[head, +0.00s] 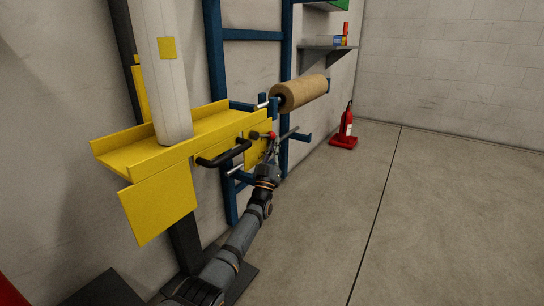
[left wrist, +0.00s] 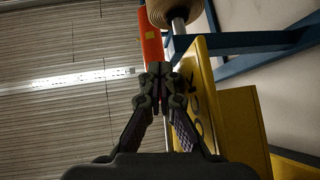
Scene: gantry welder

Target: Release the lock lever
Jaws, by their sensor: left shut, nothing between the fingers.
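The lock lever, with a red grip (head: 271,135), sits at the right end of the yellow bracket (head: 150,158). In the left wrist view a red-orange bar (left wrist: 152,40), which looks like the lever's grip, runs up from just beyond my fingertips. My left gripper (head: 270,165) is just below the red part in the head view, close to the yellow plate. In the left wrist view its fingers (left wrist: 158,75) are shut with nothing between them. I cannot tell whether the tips touch the lever. The gripper partly hides the lever's lower parts. My right gripper is not in view.
A black handle (head: 223,153) sticks out from the bracket, left of my gripper. A white cylinder (head: 165,80) stands in the bracket. A brown roll (head: 300,92) hangs on the blue frame (head: 214,60) above. A red extinguisher (head: 346,125) stands behind. The floor at right is clear.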

